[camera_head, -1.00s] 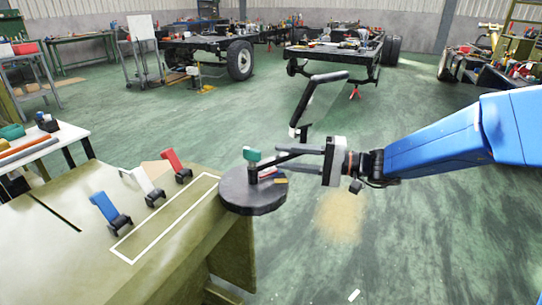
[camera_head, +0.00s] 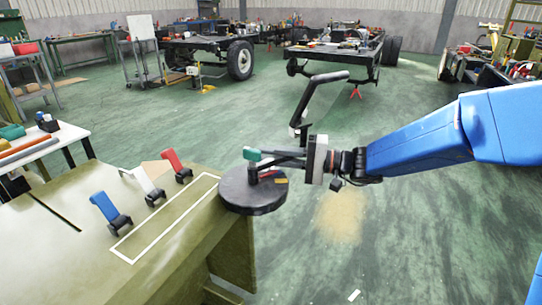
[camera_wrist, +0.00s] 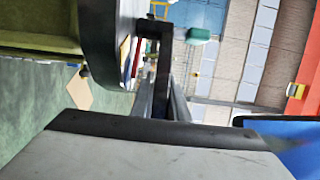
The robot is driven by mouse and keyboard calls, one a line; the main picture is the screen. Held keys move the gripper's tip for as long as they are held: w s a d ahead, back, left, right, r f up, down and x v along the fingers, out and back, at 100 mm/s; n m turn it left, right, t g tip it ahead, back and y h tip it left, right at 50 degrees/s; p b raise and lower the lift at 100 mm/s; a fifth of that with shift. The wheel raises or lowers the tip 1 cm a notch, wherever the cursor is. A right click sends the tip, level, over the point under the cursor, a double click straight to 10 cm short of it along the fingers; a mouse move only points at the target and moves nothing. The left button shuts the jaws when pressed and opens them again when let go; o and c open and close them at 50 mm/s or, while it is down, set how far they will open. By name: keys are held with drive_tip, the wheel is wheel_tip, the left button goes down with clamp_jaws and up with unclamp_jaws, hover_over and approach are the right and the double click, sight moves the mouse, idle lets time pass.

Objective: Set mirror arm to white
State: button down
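A round dark turntable (camera_head: 240,195) sits at the bench's right corner, with a short upright post capped in teal (camera_head: 252,154). Small coloured marks, including red and yellow, show on its top. My gripper (camera_head: 275,160) reaches in from the right at the post. Its two dark fingers stand apart on either side of the bracket's bar in the wrist view; contact is unclear. Which part is the mirror arm I cannot tell for sure.
The bench (camera_head: 60,250) carries a blue lever (camera_head: 104,207), a white lever (camera_head: 148,181) and a red lever (camera_head: 173,161), beside a white-outlined rectangle. Open green floor lies to the right.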

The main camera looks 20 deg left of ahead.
drive_tip(key=shift+w+a+f+n+g+h, duration=0.1)
drive_tip(key=shift+a+n+g+h, duration=0.15)
drive_tip(key=shift+n+g, duration=0.3)
drive_tip(key=shift+w+a+r+n+g+h, duration=0.15)
drive_tip(key=shift+a+n+g, duration=0.2)
drive_tip(key=shift+g, duration=0.45)
drive_tip(key=shift+s+a+f+n+g+h, duration=0.1)
drive_tip(key=shift+a+f+n+g+h, duration=0.1)
drive_tip(key=shift+a+n+g, duration=0.35)
drive_tip(key=shift+a+n+g+h, duration=0.4)
drive_tip(key=shift+n+g+h, duration=0.3)
drive_tip(key=shift+g, duration=0.4)
drive_tip(key=shift+a+n+g+h, duration=0.35)
drive_tip(key=shift+n+g+h, duration=0.35)
drive_tip(key=shift+g, duration=0.4)
drive_tip(key=c, duration=1.7)
unclamp_jaws()
drive_tip(key=shift+a, duration=0.1)
drive_tip(key=v, duration=1.7)
